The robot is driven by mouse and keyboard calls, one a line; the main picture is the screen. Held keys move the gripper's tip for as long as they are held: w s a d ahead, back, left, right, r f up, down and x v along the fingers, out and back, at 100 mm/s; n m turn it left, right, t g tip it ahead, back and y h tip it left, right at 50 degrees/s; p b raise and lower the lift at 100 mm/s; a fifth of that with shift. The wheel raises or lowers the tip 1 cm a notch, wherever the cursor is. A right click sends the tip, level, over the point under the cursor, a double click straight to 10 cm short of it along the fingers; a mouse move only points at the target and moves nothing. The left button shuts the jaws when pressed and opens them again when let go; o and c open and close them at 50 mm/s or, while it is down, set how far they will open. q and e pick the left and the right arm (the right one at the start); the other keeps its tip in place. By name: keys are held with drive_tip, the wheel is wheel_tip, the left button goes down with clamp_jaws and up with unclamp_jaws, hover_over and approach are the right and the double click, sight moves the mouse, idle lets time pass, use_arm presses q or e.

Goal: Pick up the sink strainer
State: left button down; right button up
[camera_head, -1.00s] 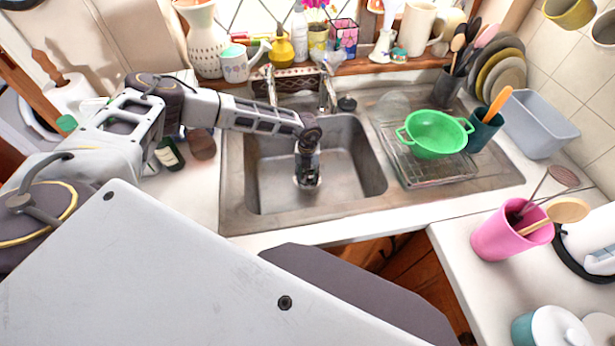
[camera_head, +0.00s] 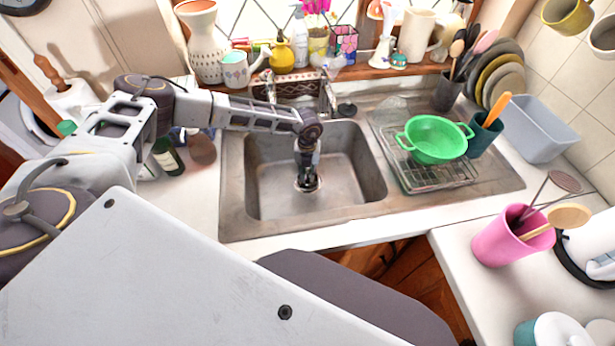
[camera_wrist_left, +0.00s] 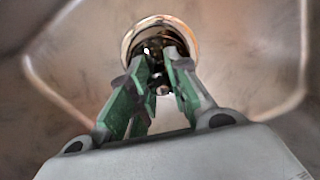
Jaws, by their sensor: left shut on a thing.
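The sink strainer (camera_wrist_left: 160,24) shows in the left wrist view as a round metal rim with a dark middle, at the bottom of the sink. In the head view only a bit of its rim (camera_head: 296,187) shows beside my gripper. My left gripper (camera_head: 307,186) points straight down into the sink basin (camera_head: 354,181). In the left wrist view its green fingers (camera_wrist_left: 162,84) are close together at the strainer's middle and shut on it. The fingers hide part of the strainer. My right gripper is not in view.
A faucet (camera_head: 327,98) stands behind the basin. A green colander (camera_head: 436,138) sits on a wire rack right of it. A pink cup (camera_head: 500,238) with utensils stands on the right counter. A dark green bottle (camera_head: 167,157) is left of the sink. The basin around the gripper is clear.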

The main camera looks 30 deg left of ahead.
sight(307, 170)
use_arm(q)
wheel_tip(307, 170, up, 5)
drive_tip(key=shift+r, duration=0.85)
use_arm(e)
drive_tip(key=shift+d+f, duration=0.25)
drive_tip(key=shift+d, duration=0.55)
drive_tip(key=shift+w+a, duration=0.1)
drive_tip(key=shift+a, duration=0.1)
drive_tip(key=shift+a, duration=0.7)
